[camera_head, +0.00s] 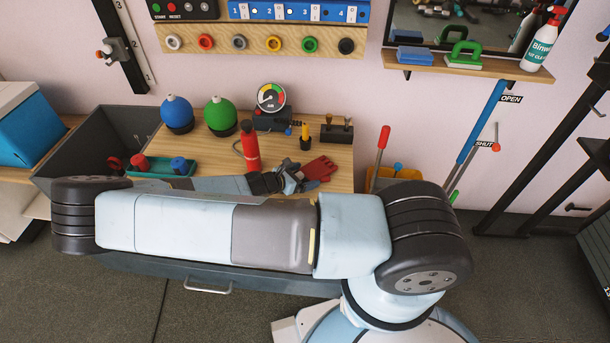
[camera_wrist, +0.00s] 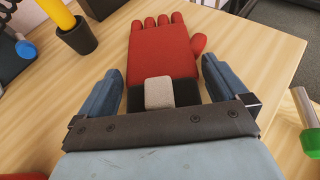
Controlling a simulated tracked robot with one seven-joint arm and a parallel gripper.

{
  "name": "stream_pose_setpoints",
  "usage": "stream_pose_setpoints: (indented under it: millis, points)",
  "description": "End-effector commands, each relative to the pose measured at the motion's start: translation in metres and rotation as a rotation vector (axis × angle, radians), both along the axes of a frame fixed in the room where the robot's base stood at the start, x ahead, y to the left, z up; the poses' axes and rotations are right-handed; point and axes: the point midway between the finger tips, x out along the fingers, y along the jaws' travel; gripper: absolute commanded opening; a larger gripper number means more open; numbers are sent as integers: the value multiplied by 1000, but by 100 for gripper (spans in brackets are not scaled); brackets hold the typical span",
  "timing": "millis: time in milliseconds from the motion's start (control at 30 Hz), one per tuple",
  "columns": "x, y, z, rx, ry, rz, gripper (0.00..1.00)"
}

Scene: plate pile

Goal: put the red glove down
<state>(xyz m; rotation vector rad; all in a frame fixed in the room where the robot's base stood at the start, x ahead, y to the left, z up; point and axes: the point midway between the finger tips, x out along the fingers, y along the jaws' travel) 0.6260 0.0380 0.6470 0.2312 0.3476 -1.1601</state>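The red glove (camera_wrist: 162,50) lies on the wooden tabletop, fingers pointing away from my gripper, in the wrist view. Its dark cuff end with a light grey block over it is between my gripper's fingers. My gripper (camera_wrist: 163,75) has its two blue-grey fingers wide apart, one on each side of the cuff, with a narrow gap seeming to show beside it. In the head view the glove (camera_head: 320,168) is just right of my gripper (camera_head: 297,178), toward the right side of the tabletop. The fingertips' exact contact with the table is hidden.
A red bottle (camera_head: 250,147) stands left of the glove. A yellow-handled tool in a dark cup (camera_head: 306,143) and a dark block with tools (camera_head: 337,132) stand behind it. A red lever (camera_head: 382,143) rises at the right. Bare wood (camera_wrist: 255,45) lies right of the glove.

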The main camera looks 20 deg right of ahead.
Motion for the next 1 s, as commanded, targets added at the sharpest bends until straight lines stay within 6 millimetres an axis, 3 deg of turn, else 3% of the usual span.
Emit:
stream_pose_setpoints:
  millis: [333, 800, 1000]
  points:
    - [-4, 12, 6, 2, 0, 1, 100]
    - [-32, 78, 36, 2, 0, 1, 100]
    - [-40, 96, 44, 0, -1, 0, 100]
